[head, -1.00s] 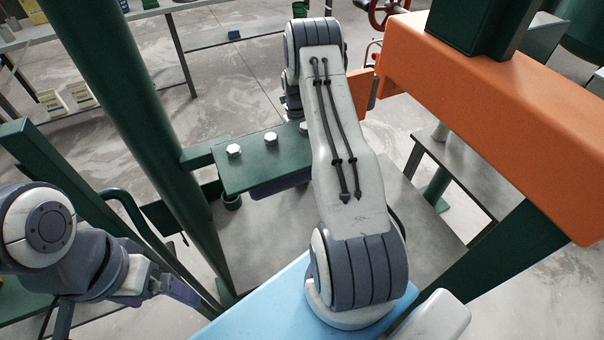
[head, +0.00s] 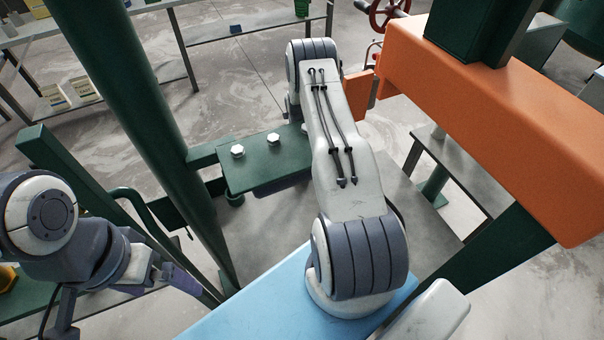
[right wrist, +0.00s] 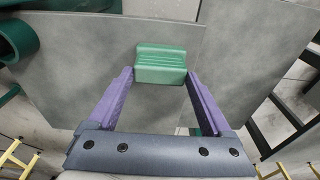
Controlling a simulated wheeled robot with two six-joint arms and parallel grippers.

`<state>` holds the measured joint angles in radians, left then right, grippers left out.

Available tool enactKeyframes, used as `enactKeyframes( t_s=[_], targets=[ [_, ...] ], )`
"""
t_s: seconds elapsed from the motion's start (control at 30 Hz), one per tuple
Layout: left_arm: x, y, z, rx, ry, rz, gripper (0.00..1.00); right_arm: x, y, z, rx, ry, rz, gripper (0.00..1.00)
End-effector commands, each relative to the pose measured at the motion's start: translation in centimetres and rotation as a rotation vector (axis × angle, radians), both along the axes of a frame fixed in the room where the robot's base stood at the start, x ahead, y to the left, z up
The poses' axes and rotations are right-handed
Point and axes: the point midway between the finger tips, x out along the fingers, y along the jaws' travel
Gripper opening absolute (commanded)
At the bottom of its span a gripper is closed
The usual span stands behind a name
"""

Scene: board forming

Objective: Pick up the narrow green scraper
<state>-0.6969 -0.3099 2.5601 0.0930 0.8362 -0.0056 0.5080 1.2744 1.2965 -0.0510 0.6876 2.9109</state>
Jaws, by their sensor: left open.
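In the right wrist view a green block with a ribbed face (right wrist: 160,64), the only thing there that could be the scraper, is over a flat grey plate (right wrist: 85,75). My right gripper (right wrist: 160,75) has its two purple fingers spread, one on each side of the green block. I see no clear grip on it; whether the fingertips touch it is hard to tell. In the head view my right arm hides its own gripper and the green block. My left gripper (head: 178,279) is at the lower left, away from the block, and its jaws are open.
A thick green column (head: 140,130) stands between my arms. A green bracket with bolts (head: 262,160) is left of my right arm. A large orange beam (head: 500,120) crosses the right side. Shelves (head: 95,20) stand at the back left, with bare floor before them.

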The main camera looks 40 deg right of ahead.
Motion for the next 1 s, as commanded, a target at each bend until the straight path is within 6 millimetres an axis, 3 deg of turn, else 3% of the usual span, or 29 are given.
enactKeyframes(
  t_s=[0.37, 0.57, 1.0],
  targets=[
    [0.0, 0.0, -0.1, 0.000, 0.000, 0.000, 1.00, 0.0, 0.0, 0.3, 0.000, -0.001, 0.000, 0.00],
    [0.0, 0.0, -1.0, 0.000, 0.000, 0.001, 1.00, 0.1, -0.1, 1.8, -0.002, -0.003, 0.000, 0.00],
    [0.0, 0.0, -4.7, 0.000, 0.001, 0.008, 1.00, 0.1, -0.1, 11.1, -0.003, -0.005, -0.001, 0.00]
  ],
)
